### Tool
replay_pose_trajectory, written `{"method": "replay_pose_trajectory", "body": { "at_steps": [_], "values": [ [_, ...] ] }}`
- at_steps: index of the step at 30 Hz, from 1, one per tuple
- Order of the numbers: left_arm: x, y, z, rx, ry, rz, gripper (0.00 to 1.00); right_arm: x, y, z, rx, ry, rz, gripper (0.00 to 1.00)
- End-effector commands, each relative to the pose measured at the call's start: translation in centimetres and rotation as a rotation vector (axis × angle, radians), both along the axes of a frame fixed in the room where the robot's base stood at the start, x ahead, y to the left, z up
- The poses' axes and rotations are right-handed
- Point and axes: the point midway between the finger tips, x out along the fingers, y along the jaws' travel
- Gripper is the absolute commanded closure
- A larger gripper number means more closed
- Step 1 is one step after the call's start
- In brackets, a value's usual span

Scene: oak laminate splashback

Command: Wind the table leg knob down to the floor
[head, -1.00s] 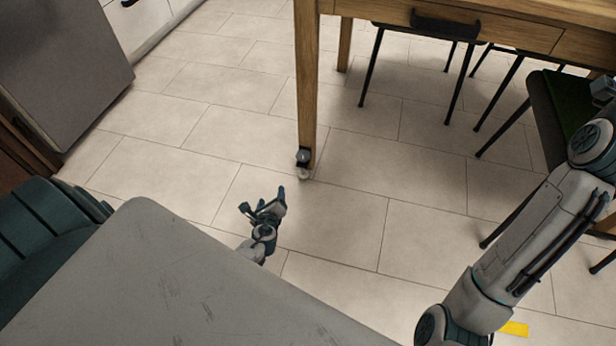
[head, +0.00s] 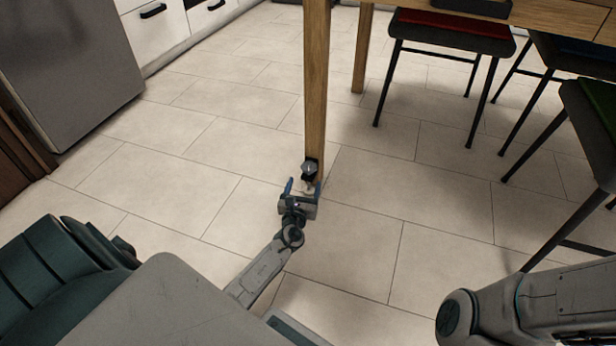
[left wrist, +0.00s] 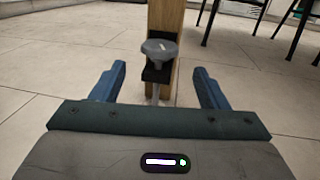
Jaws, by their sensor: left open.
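The wooden table leg (head: 316,90) stands on the tiled floor, with a dark bracket and a grey knob (head: 309,166) at its lower end. In the left wrist view the round knob (left wrist: 159,49) sits on top of the bracket, and a thin rod runs down below it. My left gripper (head: 303,188) is open just in front of the leg's foot, its blue fingers apart. In the left wrist view the fingers of the left gripper (left wrist: 160,84) lie either side of the knob's line, not touching it. The foot's lowest part is partly hidden. My right gripper is out of view.
The table top (head: 545,18) overhangs at the upper right, with a second leg (head: 362,50) behind. Chairs with red (head: 455,24) and green (head: 600,105) seats stand to the right. A grey appliance (head: 70,65) is at the left. The floor left of the leg is clear.

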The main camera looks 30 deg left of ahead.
Motion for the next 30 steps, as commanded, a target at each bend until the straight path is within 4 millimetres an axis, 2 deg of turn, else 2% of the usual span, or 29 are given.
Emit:
{"method": "replay_pose_trajectory", "body": {
  "at_steps": [3,9,14,22,28,29,30],
  "values": [
    [2.3,0.9,-0.3,0.0,-0.002,0.001,0.32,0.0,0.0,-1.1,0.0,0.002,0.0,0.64],
    [4.8,2.0,-0.2,0.0,0.0,0.0,0.32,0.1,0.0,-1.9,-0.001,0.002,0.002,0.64],
    [5.6,2.3,-0.1,-0.002,0.0,0.0,0.32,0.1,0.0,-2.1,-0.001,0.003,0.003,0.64],
    [5.7,2.3,-0.1,-0.002,0.0,0.0,0.32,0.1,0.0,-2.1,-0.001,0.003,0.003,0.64],
    [5.7,2.3,-0.1,-0.002,0.0,0.0,0.71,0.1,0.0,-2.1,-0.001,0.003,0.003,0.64],
    [5.7,2.3,-0.1,-0.002,0.0,0.0,0.77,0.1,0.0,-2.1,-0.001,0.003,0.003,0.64],
    [5.7,2.3,-0.1,-0.002,0.0,0.0,0.77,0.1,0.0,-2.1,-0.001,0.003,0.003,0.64]
  ]
}}
